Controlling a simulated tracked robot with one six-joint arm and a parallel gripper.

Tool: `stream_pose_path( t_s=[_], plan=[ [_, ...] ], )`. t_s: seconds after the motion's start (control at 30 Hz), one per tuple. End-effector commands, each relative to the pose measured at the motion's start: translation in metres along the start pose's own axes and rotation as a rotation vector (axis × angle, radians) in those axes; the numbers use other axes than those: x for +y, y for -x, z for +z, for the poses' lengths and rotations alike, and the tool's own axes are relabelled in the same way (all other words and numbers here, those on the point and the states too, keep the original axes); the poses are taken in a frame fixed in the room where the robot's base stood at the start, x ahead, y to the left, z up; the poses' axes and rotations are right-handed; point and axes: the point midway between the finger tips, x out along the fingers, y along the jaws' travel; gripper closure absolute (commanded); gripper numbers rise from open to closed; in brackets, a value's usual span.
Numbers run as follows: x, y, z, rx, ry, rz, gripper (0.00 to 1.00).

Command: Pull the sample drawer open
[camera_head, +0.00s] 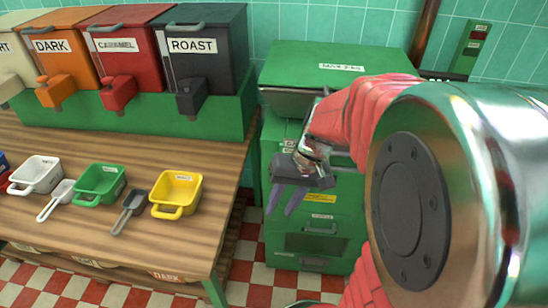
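A green cabinet (345,62) with a dark-handled front stands right of the counter. Its front has drawer-like panels with small labels, too small to read; I cannot tell which one is the sample drawer. One panel (321,213) has a handle and a yellow label above it. A lower panel (316,243) has a dark window. My gripper (281,207) hangs in front of the cabinet's upper left front, fingers pointing down. The two fingers are apart with nothing seen between them. My arm hides much of the cabinet's right side.
A wooden counter (110,140) on the left holds white, green and yellow bins (178,190) and scoops. Orange, red and black dispensers (207,50) stand behind. The checkered floor (250,250) shows between counter and cabinet.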

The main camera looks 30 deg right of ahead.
Motion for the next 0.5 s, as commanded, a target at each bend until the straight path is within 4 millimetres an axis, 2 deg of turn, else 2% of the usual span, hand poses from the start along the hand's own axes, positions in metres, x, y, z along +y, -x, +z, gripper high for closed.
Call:
stream_pose_path(
  t_s=[0.5],
  plan=[
    [0.075,-0.056,-0.038,-0.106,-0.243,-0.256,0.69]
  ],
)
